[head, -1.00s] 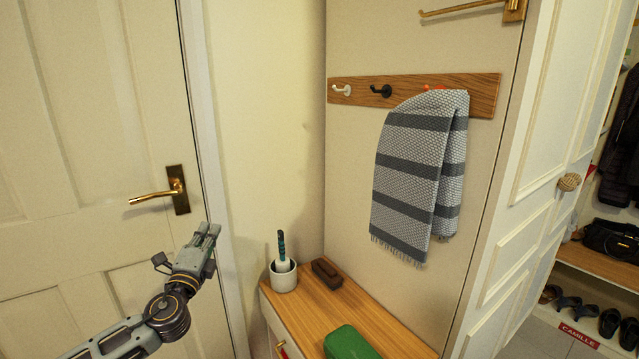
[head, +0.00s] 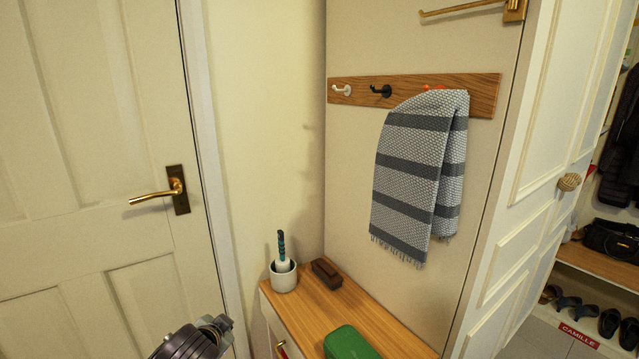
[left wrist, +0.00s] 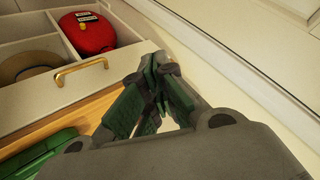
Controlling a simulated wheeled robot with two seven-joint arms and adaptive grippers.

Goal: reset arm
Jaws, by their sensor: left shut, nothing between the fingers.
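My left gripper (left wrist: 160,72) shows in the left wrist view with its fingertips together and nothing between them. It is beside an open drawer (left wrist: 40,115) with a brass handle. In the head view only part of my left arm shows at the bottom edge, and the fingertips are out of that picture. My right gripper is in neither view.
A wooden bench top (head: 375,315) holds a green box (head: 348,343), a dark brown block (head: 326,272) and a white pot (head: 283,277). A striped towel (head: 420,180) hangs from the hook rail (head: 485,95). A red round case (left wrist: 88,33) lies in the drawer. A door (head: 95,230) stands at left.

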